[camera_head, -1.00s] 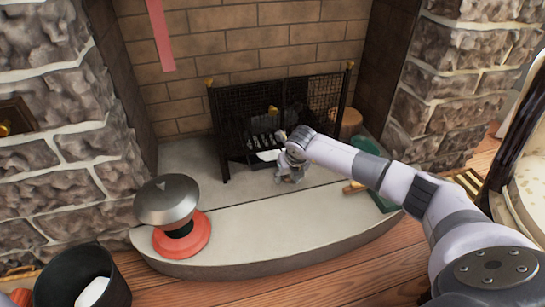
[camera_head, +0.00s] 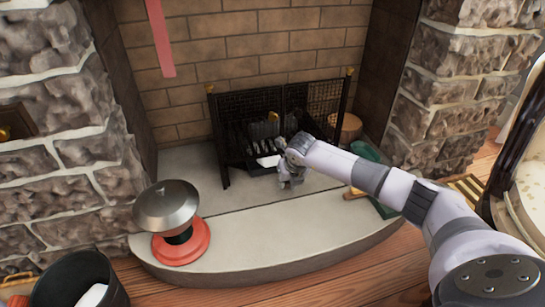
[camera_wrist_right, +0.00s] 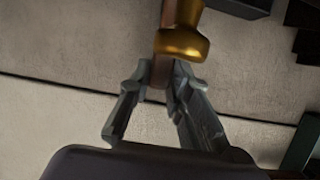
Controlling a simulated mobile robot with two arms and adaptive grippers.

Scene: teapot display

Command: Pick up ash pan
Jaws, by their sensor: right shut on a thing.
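The dark ash pan (camera_head: 258,169) sits low in front of the fireplace grate, with a pale white piece (camera_head: 268,160) over it. My right gripper (camera_head: 291,177) is just right of the pan, low over the hearth. In the right wrist view, my right gripper (camera_wrist_right: 160,98) is closed around a brown handle with a brass collar (camera_wrist_right: 182,43). The handle's join to the pan is not visible. A dark edge (camera_wrist_right: 246,6) shows at the top of that view. My left gripper is out of view.
A black mesh screen (camera_head: 325,98) stands around the grate. The pale hearth (camera_head: 270,227) is clear in the middle. A steel dome (camera_head: 166,206) on a red base stands left, a black bucket (camera_head: 75,285) lower left, and green items (camera_head: 383,208) right.

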